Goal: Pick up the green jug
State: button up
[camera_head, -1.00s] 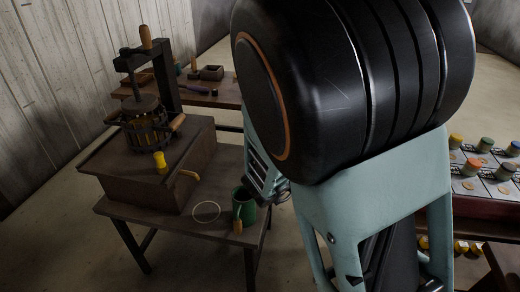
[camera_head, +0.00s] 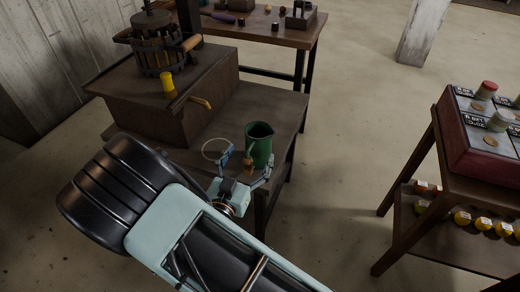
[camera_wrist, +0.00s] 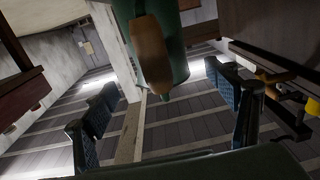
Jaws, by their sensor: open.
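The green jug (camera_head: 260,146) stands upright at the front right of the wooden table with the press. Its wooden handle (camera_head: 247,163) faces my arm. My gripper (camera_head: 246,168) is open beside the jug on its handle side, one finger to the left and one to the right of the handle. In the wrist view the green jug (camera_wrist: 172,42) and its wooden handle (camera_wrist: 153,55) appear between the spread, blue-padded fingers of my gripper (camera_wrist: 165,105). I cannot tell whether a finger touches the jug.
A pale ring (camera_head: 216,149) marks the tabletop left of the jug. A red-sided stand (camera_head: 462,137) is at the right, with open floor between.

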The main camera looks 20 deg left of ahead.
aim_at(257, 140)
jog(key=w, duration=0.2)
jog(key=w+b, duration=0.1)
jog(key=w, duration=0.4)
jog(key=shift+w+f+b, duration=0.3)
jog(key=shift+w, duration=0.05)
jog(key=shift+c, duration=0.3)
jog(key=c, duration=1.5)
